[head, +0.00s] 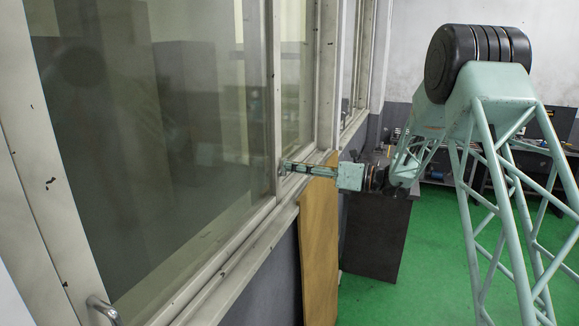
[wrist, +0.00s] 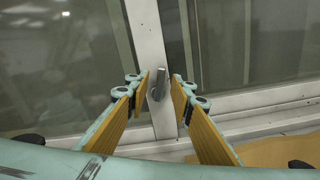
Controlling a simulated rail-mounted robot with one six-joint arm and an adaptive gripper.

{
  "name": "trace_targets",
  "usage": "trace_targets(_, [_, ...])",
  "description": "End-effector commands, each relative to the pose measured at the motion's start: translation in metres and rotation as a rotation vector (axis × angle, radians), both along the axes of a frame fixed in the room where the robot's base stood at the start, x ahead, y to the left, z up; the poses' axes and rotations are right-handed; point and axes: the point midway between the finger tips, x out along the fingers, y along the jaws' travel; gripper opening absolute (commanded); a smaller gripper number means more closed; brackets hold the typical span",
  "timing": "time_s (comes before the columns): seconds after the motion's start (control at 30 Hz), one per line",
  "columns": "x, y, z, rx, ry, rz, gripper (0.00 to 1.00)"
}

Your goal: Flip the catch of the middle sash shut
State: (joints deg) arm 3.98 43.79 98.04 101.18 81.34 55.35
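The catch (wrist: 158,84) is a small grey metal lever on the pale upright stile (wrist: 151,40) of a window sash, standing roughly upright with a slight tilt. My gripper (wrist: 162,86) is open, with one orange-padded finger on either side of the catch and narrow gaps visible. Whether a finger touches it I cannot tell. In the head view my gripper (head: 286,168) reaches from the right to the lower part of the stile between two panes. The catch is too small and covered to make out there. The near sash's large glass pane (head: 160,130) fills the left.
A bare metal handle (head: 104,310) sticks out at the lower left of the window frame. A sill (head: 235,265) runs below the panes. A wooden board (head: 319,245) leans under the sill, beside a dark cabinet (head: 375,235). Green floor (head: 420,290) is open to the right.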

Motion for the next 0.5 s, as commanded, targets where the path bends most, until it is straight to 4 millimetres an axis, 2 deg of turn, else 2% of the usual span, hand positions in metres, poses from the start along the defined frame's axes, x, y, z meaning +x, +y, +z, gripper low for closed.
trace_targets(0.2, [0.004,0.013,0.000,0.000,0.000,0.000,0.22])
trace_targets(0.5, [0.005,0.015,0.000,0.000,0.000,0.000,0.22])
